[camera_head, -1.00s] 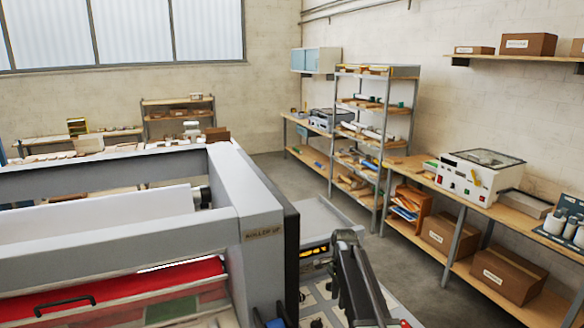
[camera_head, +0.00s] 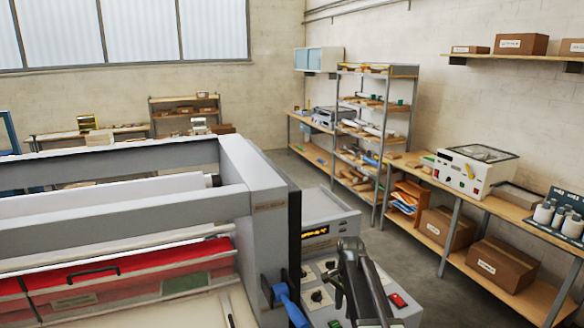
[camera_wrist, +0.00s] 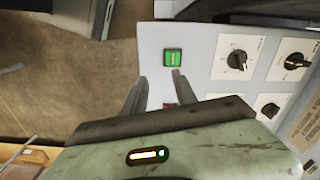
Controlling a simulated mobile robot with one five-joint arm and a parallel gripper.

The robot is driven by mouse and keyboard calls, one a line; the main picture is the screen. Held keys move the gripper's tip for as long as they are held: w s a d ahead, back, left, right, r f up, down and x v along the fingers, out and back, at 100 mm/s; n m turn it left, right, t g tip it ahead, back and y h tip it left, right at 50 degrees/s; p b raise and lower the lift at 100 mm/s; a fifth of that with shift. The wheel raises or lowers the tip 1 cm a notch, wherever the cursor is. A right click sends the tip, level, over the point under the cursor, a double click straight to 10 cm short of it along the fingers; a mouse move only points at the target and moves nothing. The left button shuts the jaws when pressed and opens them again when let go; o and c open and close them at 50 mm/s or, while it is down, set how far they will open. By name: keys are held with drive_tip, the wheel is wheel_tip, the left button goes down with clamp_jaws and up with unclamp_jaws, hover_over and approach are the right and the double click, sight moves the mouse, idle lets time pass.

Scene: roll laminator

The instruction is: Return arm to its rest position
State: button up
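My gripper (camera_wrist: 160,77) is in the wrist view, its two dark fingers apart with nothing between them. They point at a pale control panel (camera_wrist: 205,38), near a lit green button (camera_wrist: 172,57). A red button, partly hidden, shows between the fingers. Whether the fingertips touch the panel I cannot tell. In the head view my arm stands in front of the control panel (camera_head: 345,226) at the laminator's right end. The laminator (camera_head: 240,190) is a large grey frame with a red guard (camera_head: 140,262).
A blue-handled lever (camera_head: 290,305) sticks out at the laminator's right end, left of my arm. Several black knobs (camera_wrist: 237,60) stand on the panel. A workbench (camera_head: 500,208) with boxes and a white device runs along the right wall. Floor (camera_head: 400,245) is clear between panel and bench.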

drive_tip(key=s+n, duration=1)
drive_tip(key=s, duration=0.7)
wheel_tip(320, 180, down, 14)
drive_tip(key=b, duration=1.4)
drive_tip(key=shift+n, duration=0.4)
drive_tip(key=shift+s+r, duration=0.1)
